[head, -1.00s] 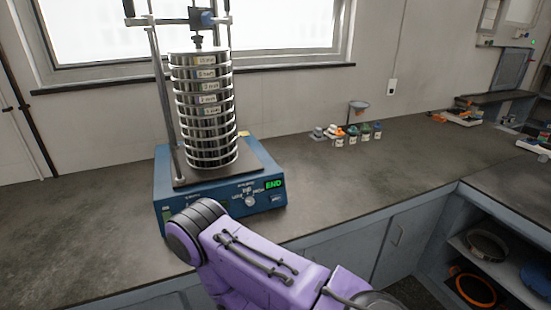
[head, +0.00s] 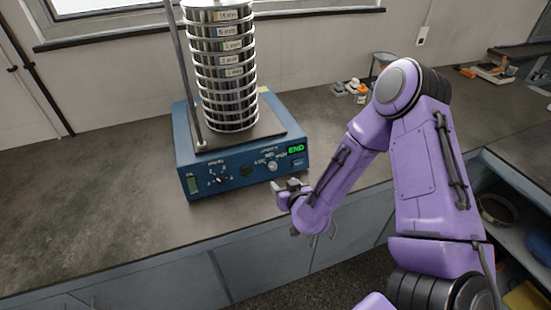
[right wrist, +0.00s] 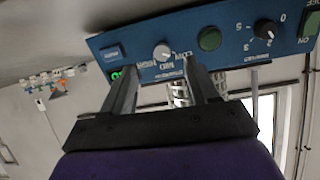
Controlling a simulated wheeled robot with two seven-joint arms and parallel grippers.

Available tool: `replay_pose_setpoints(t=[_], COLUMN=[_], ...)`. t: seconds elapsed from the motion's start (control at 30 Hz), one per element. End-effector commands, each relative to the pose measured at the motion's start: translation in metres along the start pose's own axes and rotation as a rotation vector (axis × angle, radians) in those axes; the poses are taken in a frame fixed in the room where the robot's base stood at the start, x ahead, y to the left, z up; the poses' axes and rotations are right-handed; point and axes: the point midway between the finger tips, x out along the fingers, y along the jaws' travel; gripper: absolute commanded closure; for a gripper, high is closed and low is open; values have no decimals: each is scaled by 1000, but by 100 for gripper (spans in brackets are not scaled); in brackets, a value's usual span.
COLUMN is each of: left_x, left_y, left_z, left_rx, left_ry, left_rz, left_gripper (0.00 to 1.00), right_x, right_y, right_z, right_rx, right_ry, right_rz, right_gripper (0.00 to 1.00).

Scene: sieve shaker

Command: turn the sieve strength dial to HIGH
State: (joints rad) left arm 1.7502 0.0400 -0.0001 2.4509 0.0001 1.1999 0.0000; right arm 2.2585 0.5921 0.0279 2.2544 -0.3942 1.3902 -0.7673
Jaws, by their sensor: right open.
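The blue sieve shaker base (head: 205,160) stands on the counter. Its pale grey strength dial (head: 272,166) is on the front panel, below the LOW, MID and HIGH marks. The dial also shows in the right wrist view (right wrist: 162,52), upside down; I cannot tell which mark it points to. My right gripper (head: 288,186) is just in front of the panel's right part. In the right wrist view its fingers (right wrist: 163,78) are open and empty, apart, with the dial showing between and beyond the tips. My left gripper is not in view.
A black timer knob (head: 219,180) and a round green button (head: 246,171) are left of the dial. A green END display (head: 296,149) is above right. The stack of sieves (head: 228,75) stands on the base. The counter at left is clear.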

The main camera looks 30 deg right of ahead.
Motion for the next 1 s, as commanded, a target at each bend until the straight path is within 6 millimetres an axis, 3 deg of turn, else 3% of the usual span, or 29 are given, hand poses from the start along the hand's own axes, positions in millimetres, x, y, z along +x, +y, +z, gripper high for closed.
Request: replay_pose_setpoints(t=[0.03,0.1,0.53,0.7,0.93,1.0], left_x=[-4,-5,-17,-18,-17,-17], left_y=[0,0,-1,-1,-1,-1], left_z=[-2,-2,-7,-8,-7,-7], left_rx=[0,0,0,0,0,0], left_ry=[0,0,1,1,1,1], left_rz=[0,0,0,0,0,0], left_gripper=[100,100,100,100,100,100], right_x=[2,9,95,108,109,109], right_y=[1,2,-1,-2,-2,-2], right_z=[-17,-24,-25,-25,-25,-25], right_rx=[-4,-13,-19,-17,-17,-17], right_ry=[32,49,46,45,45,45], right_rz=[1,1,-2,-3,-5,-5], right_gripper=[41,41,41,41,41,64])
